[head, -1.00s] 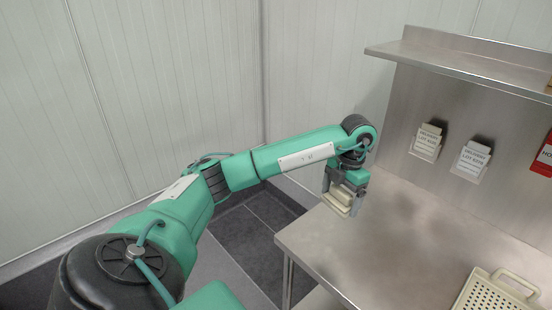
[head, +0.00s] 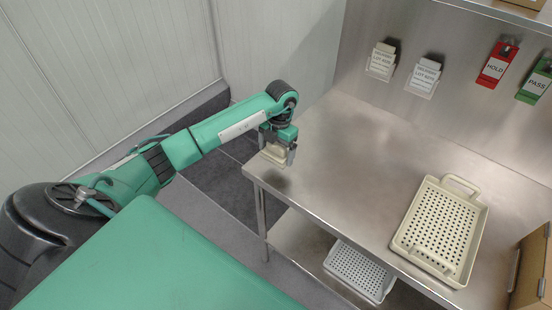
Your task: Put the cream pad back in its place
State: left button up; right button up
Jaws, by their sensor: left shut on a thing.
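My left gripper (head: 279,149) is shut on a small cream block, which looks like the cream pad (head: 273,157). It hangs just over the left corner of the steel table (head: 330,150), apart from the tabletop as far as I can tell. The fingers hide part of the pad. On the steel back panel hang a cream labelled holder (head: 380,65) and, to its right, a white labelled holder (head: 423,80). Both have something pale standing in them. My right gripper is not in view.
A red HOLD holder (head: 495,66) and a green PASS holder (head: 536,85) hang further right. A cream perforated tray (head: 441,231) lies on the table's right part, beside a cardboard box (head: 535,270). Another perforated tray (head: 359,270) is on the lower shelf. The table's middle is clear.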

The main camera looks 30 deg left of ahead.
aim_at(276, 170)
pick_arm(q)
jog(key=shift+f, duration=0.8)
notch_tip(276, 170, down, 4)
jog(key=shift+f+p, duration=0.2)
jog(key=shift+p, duration=0.5)
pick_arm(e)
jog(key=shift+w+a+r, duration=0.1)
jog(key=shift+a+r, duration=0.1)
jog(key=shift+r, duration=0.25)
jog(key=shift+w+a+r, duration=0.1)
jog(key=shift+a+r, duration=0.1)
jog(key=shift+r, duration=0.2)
pick_arm(q)
jog(key=shift+f, duration=0.1)
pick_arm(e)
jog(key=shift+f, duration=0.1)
